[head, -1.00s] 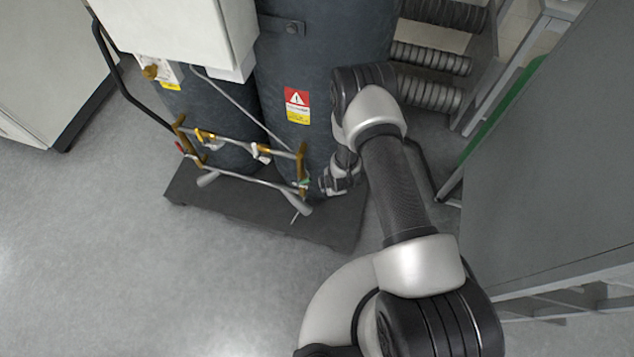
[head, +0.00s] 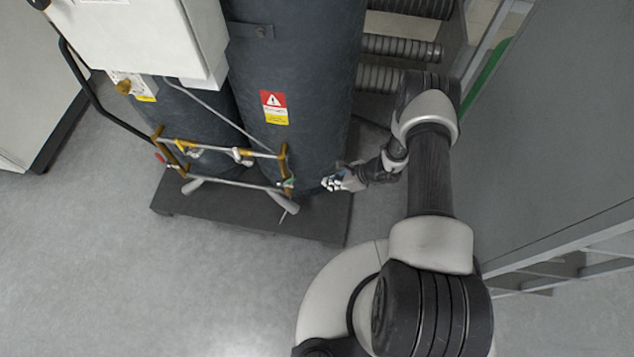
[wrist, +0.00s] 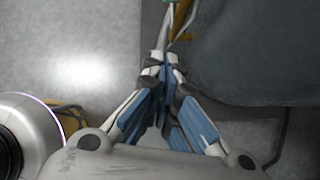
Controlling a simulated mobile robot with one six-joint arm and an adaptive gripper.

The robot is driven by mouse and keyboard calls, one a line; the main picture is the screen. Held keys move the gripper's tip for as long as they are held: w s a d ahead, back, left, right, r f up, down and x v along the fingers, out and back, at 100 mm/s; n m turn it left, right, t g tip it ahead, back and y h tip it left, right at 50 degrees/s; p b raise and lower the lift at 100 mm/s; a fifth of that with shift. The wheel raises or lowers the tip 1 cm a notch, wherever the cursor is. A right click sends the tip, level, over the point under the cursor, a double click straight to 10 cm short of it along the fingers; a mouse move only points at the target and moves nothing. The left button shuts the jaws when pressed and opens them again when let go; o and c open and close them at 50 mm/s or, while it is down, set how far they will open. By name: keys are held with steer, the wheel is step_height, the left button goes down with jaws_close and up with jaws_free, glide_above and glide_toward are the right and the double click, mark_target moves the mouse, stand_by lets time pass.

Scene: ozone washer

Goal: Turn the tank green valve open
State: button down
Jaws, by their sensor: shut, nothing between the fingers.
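The green valve (head: 289,184) is a small green handle at the lower right end of the pipe frame, in front of the right dark tank (head: 300,80). In the wrist view a bit of green (wrist: 172,3) shows at the top edge, beside a brass-coloured pipe. My gripper (head: 329,183) is just right of the green valve in the head view, with a small gap between them. In the wrist view my gripper (wrist: 160,62) has its fingertips together and holds nothing. The valve's exact handle angle is too small to tell.
A red valve (head: 160,157) and other valves sit at the left of the pipe frame. A dark base plate (head: 250,222) carries the tanks. A grey cabinet (head: 560,150) stands close on the right. Open floor (head: 90,280) lies at the front left.

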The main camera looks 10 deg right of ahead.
steer(key=w+a+f+b, duration=0.3)
steer(key=w+a+f, duration=0.1)
steer(key=a, duration=0.4)
steer(key=shift+a+f, duration=0.25)
steer(key=shift+f, duration=0.5)
steer(key=shift+w+a+r, duration=0.1)
steer(key=shift+w+r, duration=0.05)
steer(key=shift+a+r+h, duration=0.15)
steer(key=shift+r+h, duration=0.05)
steer(key=shift+h, duration=0.2)
steer(key=shift+w+a+r, duration=0.1)
steer(key=shift+r, duration=0.1)
step_height(320, 180, up, 3)
steer(key=g+h, duration=0.1)
steer(key=h, duration=0.1)
glide_above(290, 181)
steer(key=shift+r+b, duration=0.15)
steer(key=shift+b, duration=0.2)
